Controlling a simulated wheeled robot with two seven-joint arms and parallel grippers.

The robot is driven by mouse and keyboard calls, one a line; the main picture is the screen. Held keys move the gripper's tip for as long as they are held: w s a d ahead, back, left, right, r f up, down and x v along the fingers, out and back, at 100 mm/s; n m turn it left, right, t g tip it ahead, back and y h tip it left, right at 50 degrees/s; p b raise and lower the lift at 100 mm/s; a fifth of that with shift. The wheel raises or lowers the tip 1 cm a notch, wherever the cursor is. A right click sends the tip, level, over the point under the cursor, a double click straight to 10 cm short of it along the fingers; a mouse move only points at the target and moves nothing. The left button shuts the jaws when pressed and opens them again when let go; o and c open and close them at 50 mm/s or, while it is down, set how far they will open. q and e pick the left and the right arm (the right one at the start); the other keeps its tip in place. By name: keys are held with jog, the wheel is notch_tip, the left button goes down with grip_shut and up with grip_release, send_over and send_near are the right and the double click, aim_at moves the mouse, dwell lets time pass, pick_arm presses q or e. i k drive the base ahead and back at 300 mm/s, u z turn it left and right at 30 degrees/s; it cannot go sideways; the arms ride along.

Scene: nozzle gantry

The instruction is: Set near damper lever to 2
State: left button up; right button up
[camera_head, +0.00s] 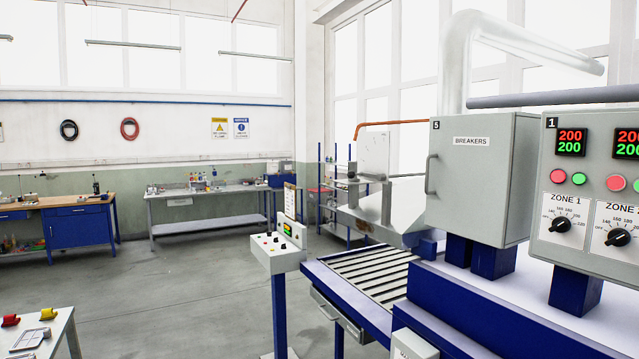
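I cannot make out a damper lever or a damper scale in the head view. A pale translucent duct (455,65) rises behind the grey breaker cabinet (470,185) and bends right; I see no lever on it. The cabinet is marked 5 and BREAKERS, and its door is shut with a handle on the left. The control panel (590,190), marked 1, stands at the right edge with red and green displays, buttons and the ZONE 1 knob (563,225). It is cut off by the frame. Neither of my grippers is in view.
A roller conveyor (372,272) on a blue frame runs below the cabinet. A pedestal control box (278,250) stands left of it. A small table (45,335) with red and yellow items is at lower left. Workbenches line the back wall. The grey floor (180,290) between is clear.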

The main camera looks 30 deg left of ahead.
aim_at(350, 174)
jog(key=u, duration=0.95)
jog(key=i, duration=0.3)
jog(key=u, duration=0.8)
jog(key=i, duration=1.45)
jog(key=z, duration=0.1)
